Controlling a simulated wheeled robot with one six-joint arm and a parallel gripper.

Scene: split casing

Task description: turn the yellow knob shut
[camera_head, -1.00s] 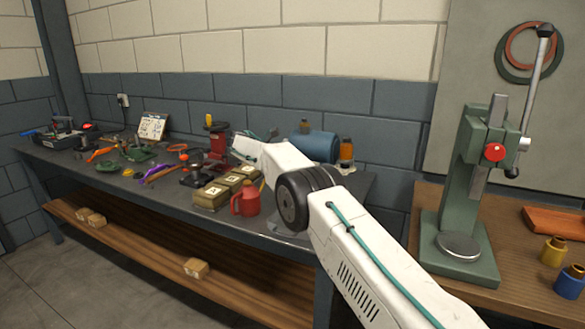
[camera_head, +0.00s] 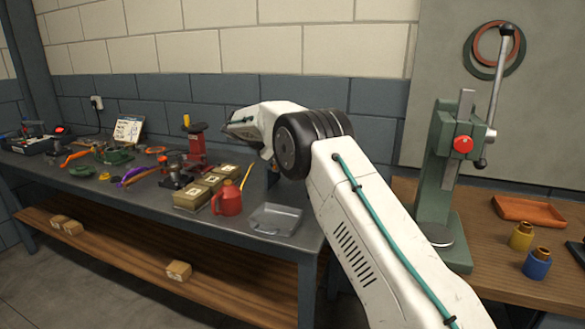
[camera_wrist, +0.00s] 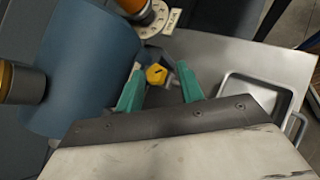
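The yellow knob (camera_wrist: 156,74) shows in the wrist view, small, with a dark mark on its face. It sits beside the right end of a blue tank (camera_wrist: 82,62). My gripper (camera_wrist: 160,68) is open, with its two teal fingers apart. Nothing is held, and I cannot tell whether a finger touches the knob. In the head view my arm hides the gripper, the tank and the knob.
A grey tray (camera_head: 275,218) lies near the bench's right end; it also shows in the wrist view (camera_wrist: 262,95). An orange cylinder (camera_wrist: 120,36) and a pale round plate (camera_wrist: 152,20) are close ahead of the fingers. A red can (camera_head: 229,199) and boxes (camera_head: 192,198) stand on the bench.

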